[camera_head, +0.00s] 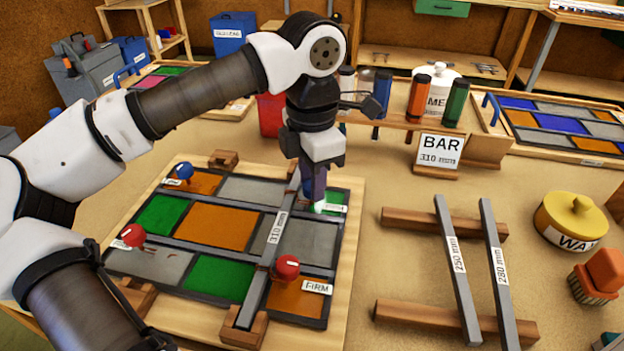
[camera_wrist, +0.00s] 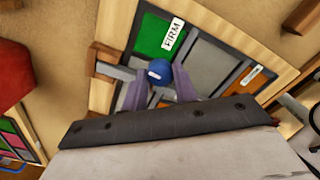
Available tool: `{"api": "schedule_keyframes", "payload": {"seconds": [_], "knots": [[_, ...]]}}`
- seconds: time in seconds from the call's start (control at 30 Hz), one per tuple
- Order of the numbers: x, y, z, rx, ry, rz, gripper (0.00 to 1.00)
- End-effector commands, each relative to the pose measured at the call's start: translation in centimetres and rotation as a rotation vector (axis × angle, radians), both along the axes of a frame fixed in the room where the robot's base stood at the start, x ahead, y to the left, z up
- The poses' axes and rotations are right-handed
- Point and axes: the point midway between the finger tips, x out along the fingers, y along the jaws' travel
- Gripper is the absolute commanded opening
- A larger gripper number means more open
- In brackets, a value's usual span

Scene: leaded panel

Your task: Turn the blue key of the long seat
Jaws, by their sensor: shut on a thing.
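My gripper (camera_head: 316,205) points down at the far right part of the leaded panel (camera_head: 345,255). In the wrist view, my gripper (camera_wrist: 160,92) is shut on a blue key (camera_wrist: 158,69) with a round knob, beside a green pane with a FIRM label (camera_wrist: 174,34). The fingers hide this key in the head view. The grey 310 mm bar (camera_head: 276,232) lies across the panel, its near end on a wooden block (camera_head: 245,328); it passes just left of my gripper. Another blue key (camera_head: 184,171) stands at the panel's far left.
Red keys stand at the panel's left (camera_head: 132,235) and near right (camera_head: 287,267). Bars of 250 mm (camera_head: 455,260) and 280 mm (camera_head: 499,265) lie on wooden rails to the right. A BAR 310 mm sign (camera_head: 440,152) and a yellow wax tin (camera_head: 571,220) stand beyond.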

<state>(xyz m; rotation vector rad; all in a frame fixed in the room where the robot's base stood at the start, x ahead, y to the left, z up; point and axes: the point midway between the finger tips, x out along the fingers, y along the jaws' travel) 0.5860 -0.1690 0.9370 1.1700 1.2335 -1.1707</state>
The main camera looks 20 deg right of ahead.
Motion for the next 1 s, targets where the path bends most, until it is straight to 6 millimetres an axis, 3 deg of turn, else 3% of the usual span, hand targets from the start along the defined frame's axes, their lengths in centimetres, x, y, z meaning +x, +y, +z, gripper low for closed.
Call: {"api": "schedule_keyframes", "payload": {"seconds": [1.0], "knots": [[-0.02,-0.01,-0.1,0.0,0.001,-0.965,0.06]]}}
